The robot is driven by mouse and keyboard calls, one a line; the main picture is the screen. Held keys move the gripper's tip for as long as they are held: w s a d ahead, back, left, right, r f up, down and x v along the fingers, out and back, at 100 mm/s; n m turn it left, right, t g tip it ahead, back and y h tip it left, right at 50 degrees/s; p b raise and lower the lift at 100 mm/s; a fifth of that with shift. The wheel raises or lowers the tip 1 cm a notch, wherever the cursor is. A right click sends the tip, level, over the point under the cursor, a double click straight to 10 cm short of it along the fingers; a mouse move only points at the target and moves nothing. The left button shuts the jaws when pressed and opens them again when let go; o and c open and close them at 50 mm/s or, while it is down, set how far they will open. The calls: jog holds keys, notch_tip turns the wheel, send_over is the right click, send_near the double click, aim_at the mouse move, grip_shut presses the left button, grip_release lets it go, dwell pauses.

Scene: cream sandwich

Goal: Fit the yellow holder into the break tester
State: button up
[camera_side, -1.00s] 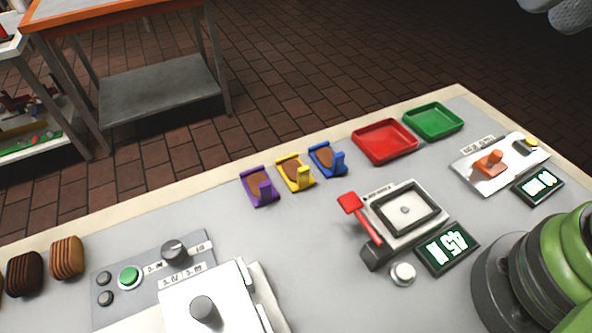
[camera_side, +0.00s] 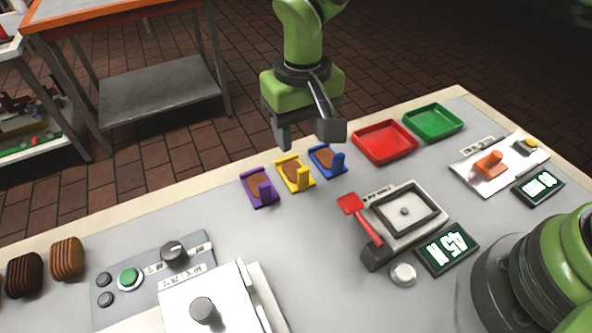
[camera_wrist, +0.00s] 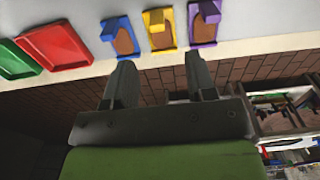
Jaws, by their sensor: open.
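The yellow holder (camera_side: 301,181) lies on the grey worktop, between the purple and blue holders, with a brown piece on it. In the wrist view the yellow holder (camera_wrist: 158,30) shows beyond my fingertips, roughly between them. My gripper (camera_side: 307,135) is open and empty, apart from the holders and above the table's back edge; its two fingers also show in the wrist view (camera_wrist: 160,75). A device with a square frame and red lever (camera_side: 409,211) stands to the right, and a white plate with an orange part (camera_side: 505,160) beyond it. I cannot tell which is the break tester.
The purple holder (camera_side: 260,188) and blue holder (camera_side: 327,160) flank the yellow one closely. A red tray (camera_side: 385,142) and a green tray (camera_side: 433,123) lie right. A control panel (camera_side: 145,272) and a white machine (camera_side: 225,305) stand front left. The middle worktop is clear.

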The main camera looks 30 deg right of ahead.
aim_at(303, 169)
notch_tip(303, 169, down, 10)
jog(key=shift+s+d+r, duration=0.1)
jog(key=shift+s+d, duration=0.05)
dwell(0.3)
grip_shut()
